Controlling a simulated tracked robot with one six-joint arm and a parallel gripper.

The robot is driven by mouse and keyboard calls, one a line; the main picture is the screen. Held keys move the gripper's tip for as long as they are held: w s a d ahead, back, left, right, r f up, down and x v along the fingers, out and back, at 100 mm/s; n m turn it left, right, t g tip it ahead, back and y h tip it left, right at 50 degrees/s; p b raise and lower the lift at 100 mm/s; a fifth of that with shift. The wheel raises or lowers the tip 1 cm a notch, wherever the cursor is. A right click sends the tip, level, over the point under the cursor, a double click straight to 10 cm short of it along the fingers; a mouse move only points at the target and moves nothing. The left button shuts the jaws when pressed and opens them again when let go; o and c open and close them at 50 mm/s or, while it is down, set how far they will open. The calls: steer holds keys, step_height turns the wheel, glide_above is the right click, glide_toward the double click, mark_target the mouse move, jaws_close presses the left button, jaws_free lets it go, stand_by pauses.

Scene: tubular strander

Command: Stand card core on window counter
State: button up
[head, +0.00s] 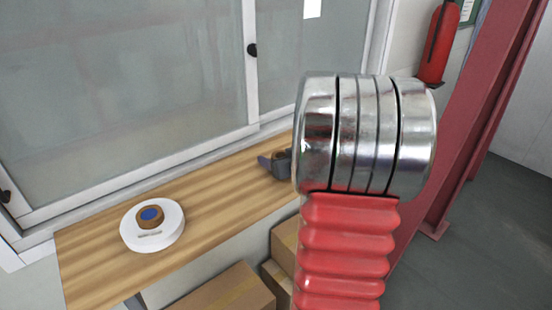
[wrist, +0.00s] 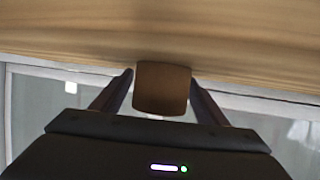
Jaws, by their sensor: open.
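The card core (wrist: 162,88) is a plain brown cylinder, seen in the wrist view between the two dark fingers of my gripper (wrist: 160,77). The fingers are open, one on each side of it, with narrow gaps showing near the tips. The core's far end meets the wooden window counter (wrist: 240,45) in this view and it looks upright on it. In the head view, my gripper (head: 277,163) is a small dark shape over the right part of the counter (head: 222,200). My arm hides most of that area, and I cannot make out the core there.
A white round object (head: 153,238) with a brown, blue-centred piece (head: 150,215) on top stands at the counter's left. The sliding window (head: 130,90) runs behind. Cardboard boxes (head: 225,292) sit below. A red post (head: 470,130) and extinguisher (head: 438,45) are at right.

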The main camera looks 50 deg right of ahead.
steer(key=v, duration=1.2)
steer(key=shift+r, duration=0.1)
stand_by(0.8)
steer(key=shift+w+r, duration=0.35)
steer(key=shift+w, duration=0.1)
steer(key=w+a+r+g+h, duration=0.2)
steer(key=a+r+g+h, duration=0.15)
steer(key=a, duration=0.55)
steer(key=s+a+f+n+g+y, duration=0.1)
steer(key=s+a+y, duration=0.1)
steer(key=a, duration=0.7)
steer(key=s+a+f+n+g+y, duration=0.1)
steer(key=s+a+y, duration=0.2)
steer(key=a, duration=0.7)
steer(key=s+a+f+n+g+y, duration=0.1)
steer(key=s+a+n+y, duration=0.1)
steer(key=s+a, duration=0.3)
steer(key=a+y, duration=0.1)
steer(key=a, duration=0.3)
steer(key=shift+s+a+g, duration=0.15)
steer(key=shift+s+g, duration=0.1)
steer(key=shift+g, duration=0.1)
